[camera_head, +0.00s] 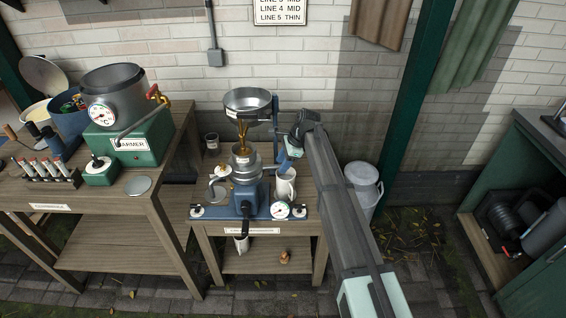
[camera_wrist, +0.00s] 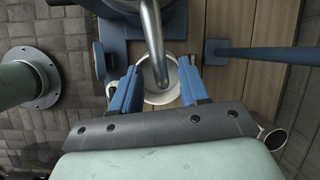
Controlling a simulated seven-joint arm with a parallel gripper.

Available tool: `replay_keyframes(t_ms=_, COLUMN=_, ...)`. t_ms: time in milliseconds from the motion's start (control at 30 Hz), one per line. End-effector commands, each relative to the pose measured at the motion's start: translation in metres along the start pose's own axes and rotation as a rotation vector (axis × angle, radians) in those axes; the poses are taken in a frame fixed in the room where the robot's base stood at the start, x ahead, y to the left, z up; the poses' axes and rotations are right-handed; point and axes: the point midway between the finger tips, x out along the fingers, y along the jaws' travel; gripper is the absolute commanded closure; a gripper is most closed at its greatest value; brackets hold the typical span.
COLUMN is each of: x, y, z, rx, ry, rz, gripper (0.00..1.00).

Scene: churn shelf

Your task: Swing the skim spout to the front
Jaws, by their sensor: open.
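The cream separator (camera_head: 247,190) stands on a low wooden table, with a blue body, a metal top and a funnel-like supply bowl (camera_head: 248,103) above it. In the wrist view a bent metal spout (camera_wrist: 153,40) comes down from the top edge, its end over a white cup (camera_wrist: 160,92). My gripper (camera_wrist: 158,88) is open, its blue fingers on either side of the spout end and apart from it. In the head view my gripper (camera_head: 290,152) is at the separator's right, above the white mug (camera_head: 285,184). I cannot read which spout is the skim one.
A blue post (camera_head: 276,122) holds the bowl close to my gripper; it also shows in the wrist view (camera_wrist: 265,53). A dial gauge (camera_head: 280,210) sits at the base's front right. A lidded can (camera_head: 362,185) stands right of the table. The warmer (camera_head: 128,138) is on the left bench.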

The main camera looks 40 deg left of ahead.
Motion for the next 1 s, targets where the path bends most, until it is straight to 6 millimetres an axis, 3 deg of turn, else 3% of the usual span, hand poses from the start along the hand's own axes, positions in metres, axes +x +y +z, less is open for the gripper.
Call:
replay_keyframes(t_ms=300, x=0.0014, y=-0.0001, z=0.0001, rx=0.0, ry=0.0, rz=-0.001, gripper=0.56)
replay_keyframes(t_ms=767, x=0.0011, y=-0.0001, z=0.0002, rx=0.0, ry=0.0, rz=-0.001, gripper=1.0)
replay_keyframes(t_ms=1000, x=0.0011, y=-0.0001, z=0.0002, rx=0.0, ry=0.0, rz=0.0, gripper=1.0)
